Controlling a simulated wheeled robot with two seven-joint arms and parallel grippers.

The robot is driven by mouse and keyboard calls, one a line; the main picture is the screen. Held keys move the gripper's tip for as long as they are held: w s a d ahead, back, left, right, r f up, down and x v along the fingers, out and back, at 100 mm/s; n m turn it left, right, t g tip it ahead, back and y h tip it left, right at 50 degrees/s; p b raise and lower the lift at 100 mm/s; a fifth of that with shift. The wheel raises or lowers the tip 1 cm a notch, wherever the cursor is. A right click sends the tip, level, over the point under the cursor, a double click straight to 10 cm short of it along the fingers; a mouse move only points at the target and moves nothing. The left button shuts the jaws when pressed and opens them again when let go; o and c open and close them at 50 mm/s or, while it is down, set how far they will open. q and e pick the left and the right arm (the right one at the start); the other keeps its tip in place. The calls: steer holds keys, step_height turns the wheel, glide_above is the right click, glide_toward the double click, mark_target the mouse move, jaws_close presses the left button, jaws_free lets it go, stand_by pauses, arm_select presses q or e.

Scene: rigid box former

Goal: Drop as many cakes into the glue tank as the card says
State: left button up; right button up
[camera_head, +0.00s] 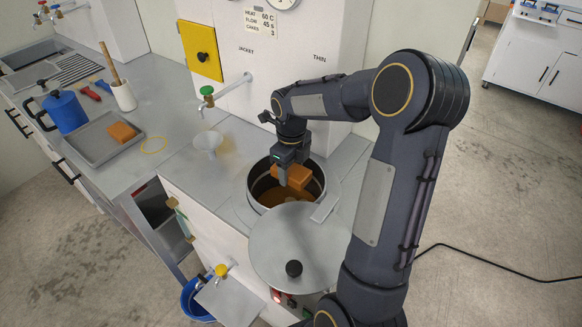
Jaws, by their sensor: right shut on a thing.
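My right gripper (287,172) points down over the open glue tank (256,204) and is shut on an orange-brown cake (295,174). The cake is at the tank's mouth, over brown glue (288,197); I cannot tell whether it touches the glue. Another orange-brown cake (122,132) lies in the grey tray (94,152) on the left counter. The card (262,22) on the white housing reads heat 60 C, flow 45 s, cakes 3. My left gripper is not in view.
The round tank lid (275,262) with a black knob lies in front of the tank. A blue bucket (192,302) is below.

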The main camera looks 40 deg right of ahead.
steer(key=o, duration=1.2)
steer(key=s+a+r, duration=0.3)
steer(key=r, duration=0.1)
steer(key=s+a+r+b, duration=0.1)
steer(key=s+a+r, duration=0.2)
steer(key=s+r, duration=0.1)
steer(key=s+a+r+b, duration=0.1)
steer(key=s+a+r, duration=0.2)
steer(key=r, duration=0.2)
steer(key=shift+s, duration=0.4)
